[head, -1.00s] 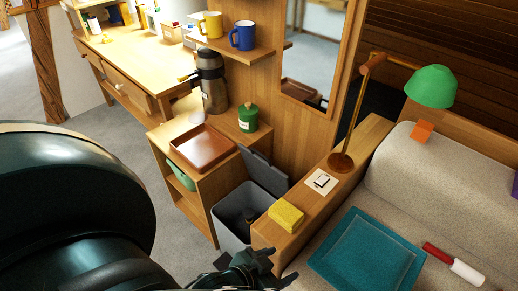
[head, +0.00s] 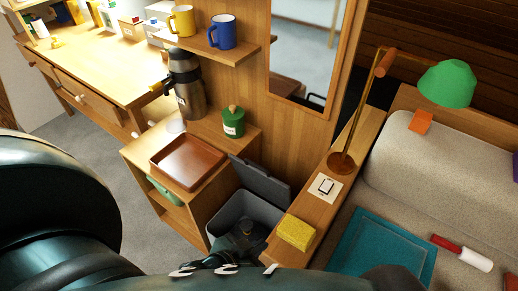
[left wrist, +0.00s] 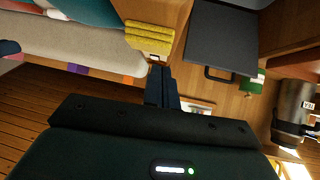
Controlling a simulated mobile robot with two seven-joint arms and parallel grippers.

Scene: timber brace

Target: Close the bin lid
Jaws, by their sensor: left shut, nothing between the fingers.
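The grey bin (head: 218,215) stands on the floor between the wooden cabinet and the bench end. Its dark grey lid (head: 262,181) is open, tilted up behind the opening. In the left wrist view the lid (left wrist: 222,38) shows as a dark panel with a handle (left wrist: 217,74). My left gripper (head: 226,264) is low in front of the bin, and my dark arm hides part of the bin's front. In the left wrist view its fingers (left wrist: 160,86) are together and empty, apart from the lid. My right gripper is not in view.
A brown tray (head: 188,163) and green jar (head: 233,121) stand on the cabinet. A brass lamp (head: 342,162) and teal tray (head: 377,250) are to the right.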

